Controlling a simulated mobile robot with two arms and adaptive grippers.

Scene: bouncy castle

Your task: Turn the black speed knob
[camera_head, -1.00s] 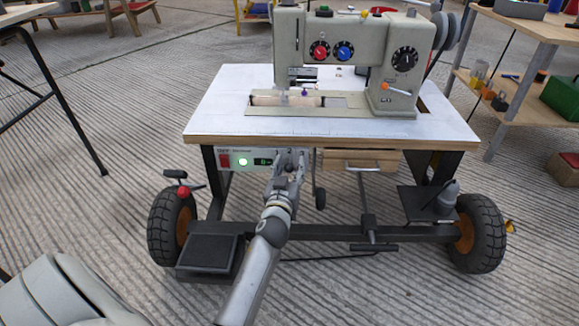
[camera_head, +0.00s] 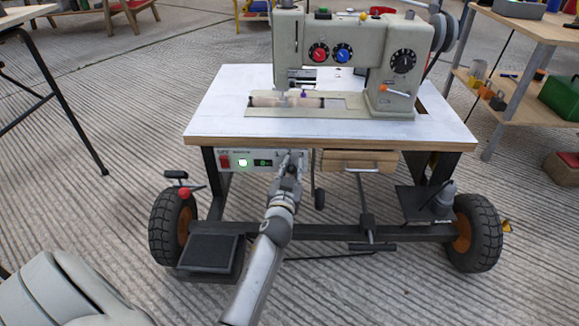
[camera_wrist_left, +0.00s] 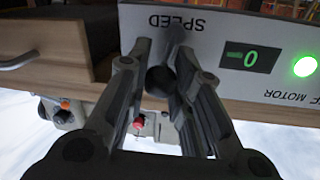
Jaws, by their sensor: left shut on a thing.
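The black speed knob (camera_wrist_left: 160,80) sticks out from the white control panel (camera_wrist_left: 282,28) under the label SPEED, which appears upside down in the left wrist view. My left gripper (camera_wrist_left: 165,50) is shut on the knob, one finger on each side of it. In the head view my left gripper (camera_head: 290,158) is at the panel (camera_head: 232,154) under the front edge of the table, and hides the knob there. A small display (camera_wrist_left: 250,58) on the panel seems to show a 0, beside a lit green button (camera_wrist_left: 305,67). My right gripper is not in view.
The panel hangs under a white sewing table (camera_head: 225,105) with a sewing machine (camera_head: 345,45) on top. A wooden drawer (camera_head: 358,160) is right of my gripper. The wheeled frame has large tyres (camera_head: 475,233). A shelf table (camera_head: 540,30) stands at right.

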